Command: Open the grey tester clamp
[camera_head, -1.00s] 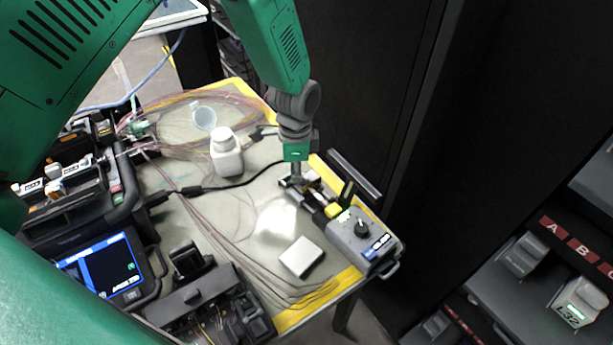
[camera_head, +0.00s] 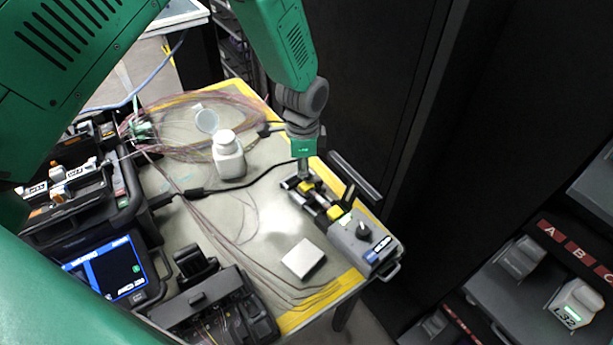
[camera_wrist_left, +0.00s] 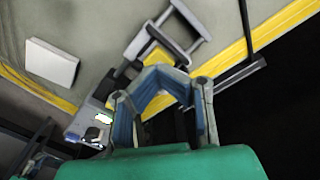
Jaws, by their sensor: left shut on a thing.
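The grey tester (camera_head: 365,238) lies at the right edge of the table, with a dark knob and a blue label. From its far end a grey rail with yellow blocks (camera_head: 335,213) and an upright black flap (camera_head: 349,194) reaches toward my left gripper (camera_head: 304,178). My left gripper points down over the far part of this clamp. In the left wrist view its fingers (camera_wrist_left: 163,72) close together over the clamp, in front of the yellow parts; the exact contact is hidden. The tester body (camera_wrist_left: 92,125) shows there at lower left. My right gripper is not in view.
A white box (camera_head: 303,258) lies left of the tester. A white bottle (camera_head: 228,160), loose fibres and a black cable lie farther back. Black devices with a screen (camera_head: 108,268) fill the left side. A dark cabinet stands beyond the table's right edge.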

